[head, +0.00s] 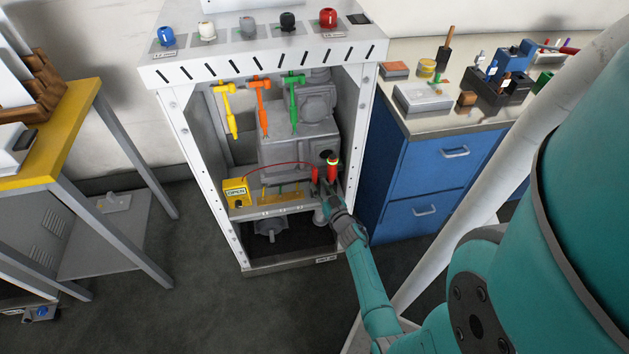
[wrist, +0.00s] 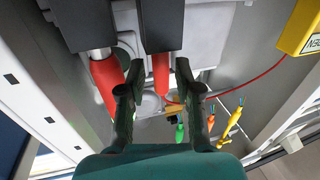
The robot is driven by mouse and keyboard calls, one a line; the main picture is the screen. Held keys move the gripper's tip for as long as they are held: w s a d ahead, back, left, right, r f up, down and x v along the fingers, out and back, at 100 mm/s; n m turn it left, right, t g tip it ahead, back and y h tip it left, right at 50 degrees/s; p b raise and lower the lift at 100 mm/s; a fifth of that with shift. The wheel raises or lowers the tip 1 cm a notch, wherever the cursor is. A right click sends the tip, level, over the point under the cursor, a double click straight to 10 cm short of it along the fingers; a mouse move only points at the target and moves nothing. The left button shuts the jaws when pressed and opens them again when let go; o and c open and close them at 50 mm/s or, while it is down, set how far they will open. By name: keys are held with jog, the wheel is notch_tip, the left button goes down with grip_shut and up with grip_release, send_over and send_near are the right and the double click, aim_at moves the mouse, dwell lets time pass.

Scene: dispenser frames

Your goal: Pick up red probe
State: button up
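The red probe (head: 315,174) stands upright at the right of the frame's lower shelf, with a thin red wire running to it from the yellow box. In the wrist view the red probe (wrist: 161,75) is between my two fingers, with a gap showing on each side. My gripper (head: 324,187) is open beside the red parts; the wrist view shows its fingers (wrist: 158,78) spread. A second red part (head: 333,171), with a yellow-green ring, stands just right of the probe. It also shows left of my fingers in the wrist view (wrist: 104,80). The probe's lower end is hidden in the head view.
A yellow box (head: 236,192) marked OPEN sits at the shelf's left. Yellow (head: 228,110), orange (head: 262,105) and green (head: 293,100) tools hang above. White posts of the frame (head: 359,135) stand close on the right. A blue cabinet (head: 430,180) is beyond.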

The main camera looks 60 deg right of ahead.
aim_at(316, 180)
jog(key=shift+x, duration=2.1)
jog(key=shift+r, duration=0.1)
grip_shut()
jog(key=shift+r, duration=0.1)
